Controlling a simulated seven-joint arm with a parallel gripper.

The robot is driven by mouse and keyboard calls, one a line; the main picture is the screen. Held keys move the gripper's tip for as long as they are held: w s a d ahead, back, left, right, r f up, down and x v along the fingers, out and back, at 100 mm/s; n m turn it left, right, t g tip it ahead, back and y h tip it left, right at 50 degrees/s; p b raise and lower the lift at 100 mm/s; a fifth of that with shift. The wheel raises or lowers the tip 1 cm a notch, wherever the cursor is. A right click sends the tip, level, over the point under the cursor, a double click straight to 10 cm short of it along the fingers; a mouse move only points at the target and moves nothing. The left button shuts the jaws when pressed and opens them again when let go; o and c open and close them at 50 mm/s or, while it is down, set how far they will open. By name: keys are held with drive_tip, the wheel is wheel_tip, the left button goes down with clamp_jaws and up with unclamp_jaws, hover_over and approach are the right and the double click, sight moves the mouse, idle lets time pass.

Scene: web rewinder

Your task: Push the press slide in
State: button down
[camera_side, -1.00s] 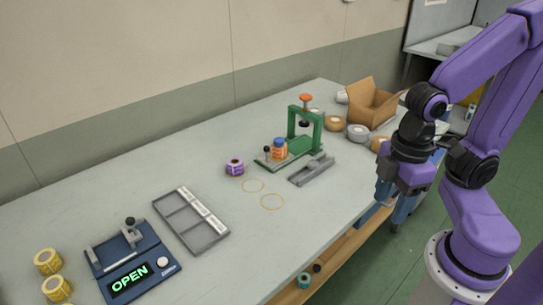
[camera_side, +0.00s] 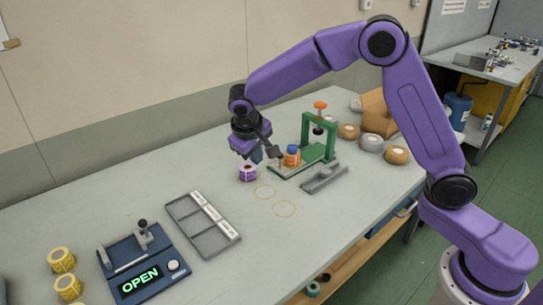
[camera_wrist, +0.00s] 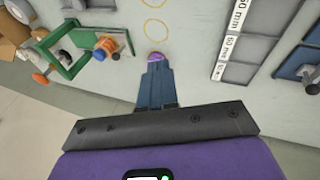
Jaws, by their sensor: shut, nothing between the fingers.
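The press is a green frame (camera_side: 329,128) with an orange knob on top, standing towards the back of the table. Its green slide (camera_side: 285,172) sticks out of the frame towards the left. An orange jar (camera_side: 292,158) with a blue cap stands on the slide. In the wrist view the press (camera_wrist: 45,45) and the jar (camera_wrist: 106,46) are at the upper left. My gripper (camera_side: 257,156) is shut and empty, pointing down to the left of the slide's outer end. Its fingertips (camera_wrist: 157,62) lie over or close to a purple roll (camera_wrist: 155,56); contact cannot be told.
The purple roll (camera_side: 248,173) stands beside the slide's outer end. A grey bracket (camera_side: 324,179) lies in front of the press. A grey tray (camera_side: 203,224) and a blue device (camera_side: 143,262) reading OPEN are at the left. Rolls and a cardboard box (camera_side: 378,112) stand behind right.

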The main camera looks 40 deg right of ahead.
drive_tip(key=w+d+f+m+h, duration=0.1)
drive_tip(key=w+d+f+m, duration=0.1)
drive_tip(key=w+d+f, duration=0.2)
drive_tip(key=w+d+f+m+h, duration=0.1)
drive_tip(key=w+d+f+m, duration=0.1)
drive_tip(key=w+d+f, duration=0.3)
drive_tip(key=w+d+f+m+h, duration=0.1)
drive_tip(key=w+d+f, duration=0.3)
drive_tip(key=w+f, duration=0.2)
drive_tip(key=shift+w+d+f+m, duration=0.1)
drive_tip(key=shift+d+f+m, duration=0.15)
drive_tip(key=shift+d+m, duration=0.15)
drive_tip(key=shift+s+d+r, duration=0.1)
drive_tip(key=shift+s+d, duration=0.1)
drive_tip(key=shift+d, duration=0.35)
drive_tip(key=shift+s+d+r, duration=0.1)
drive_tip(key=shift+s+d, duration=0.05)
drive_tip(key=shift+d, duration=0.4)
drive_tip(key=shift+s+d, duration=0.2)
drive_tip(key=shift+d, duration=0.45)
drive_tip(key=d, duration=1.4)
drive_tip(key=shift+d, duration=0.3)
